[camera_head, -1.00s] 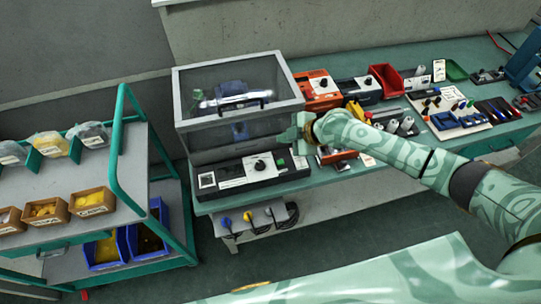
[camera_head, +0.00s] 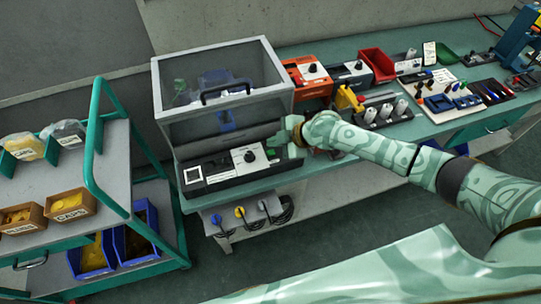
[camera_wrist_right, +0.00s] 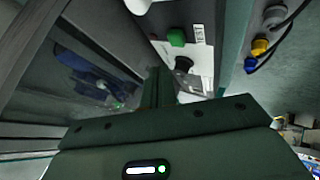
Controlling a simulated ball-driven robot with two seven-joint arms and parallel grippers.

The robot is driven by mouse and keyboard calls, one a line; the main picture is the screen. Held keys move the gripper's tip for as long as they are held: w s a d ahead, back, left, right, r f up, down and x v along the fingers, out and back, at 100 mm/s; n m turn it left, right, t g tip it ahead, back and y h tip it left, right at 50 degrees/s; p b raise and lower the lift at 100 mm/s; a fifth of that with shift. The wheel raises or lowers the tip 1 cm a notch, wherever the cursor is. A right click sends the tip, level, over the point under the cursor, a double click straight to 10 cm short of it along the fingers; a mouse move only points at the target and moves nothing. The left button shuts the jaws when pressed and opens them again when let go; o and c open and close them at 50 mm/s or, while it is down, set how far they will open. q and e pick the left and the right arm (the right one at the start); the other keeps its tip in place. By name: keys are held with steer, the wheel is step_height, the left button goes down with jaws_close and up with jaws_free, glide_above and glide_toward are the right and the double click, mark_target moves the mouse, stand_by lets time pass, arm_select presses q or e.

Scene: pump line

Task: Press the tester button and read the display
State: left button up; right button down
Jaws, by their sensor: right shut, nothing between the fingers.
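The tester is a long black box (camera_head: 222,177) at the front edge of the bench, before the clear case. It has a small white-framed display (camera_head: 193,174) at its left end, whose reading is too small to make out, a black knob (camera_head: 249,156) and a green button (camera_head: 271,154) at its right end. My right gripper (camera_head: 284,138) is shut and empty, just above and behind the button in the head view. In the right wrist view its fingers (camera_wrist_right: 158,88) show below the green button (camera_wrist_right: 176,37) and the knob (camera_wrist_right: 183,63), apparently apart from the button. My left gripper is out of view.
The clear lidded case (camera_head: 222,85) with a blue pump inside stands right behind the tester. An orange box (camera_head: 309,74), a red bin (camera_head: 378,64) and tool trays fill the bench to the right. Plugs (camera_head: 240,212) hang below. A green-framed cart (camera_head: 115,170) stands left.

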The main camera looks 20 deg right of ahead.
mark_target(274, 153)
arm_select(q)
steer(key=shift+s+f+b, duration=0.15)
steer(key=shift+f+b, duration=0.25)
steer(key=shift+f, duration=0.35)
arm_select(e)
steer(key=shift+f, duration=0.9)
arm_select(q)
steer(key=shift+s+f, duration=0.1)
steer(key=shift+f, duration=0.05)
arm_select(e)
steer(key=shift+f, duration=0.15)
stand_by(0.3)
arm_select(q)
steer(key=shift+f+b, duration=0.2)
steer(key=shift+b, duration=0.15)
arm_select(e)
steer(key=shift+f, duration=0.25)
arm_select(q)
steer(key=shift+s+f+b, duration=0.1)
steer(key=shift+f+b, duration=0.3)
arm_select(e)
steer(key=shift+f, duration=0.45)
steer(key=shift+r, duration=0.1)
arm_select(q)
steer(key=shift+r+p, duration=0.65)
arm_select(e)
steer(key=shift+r, duration=0.8)
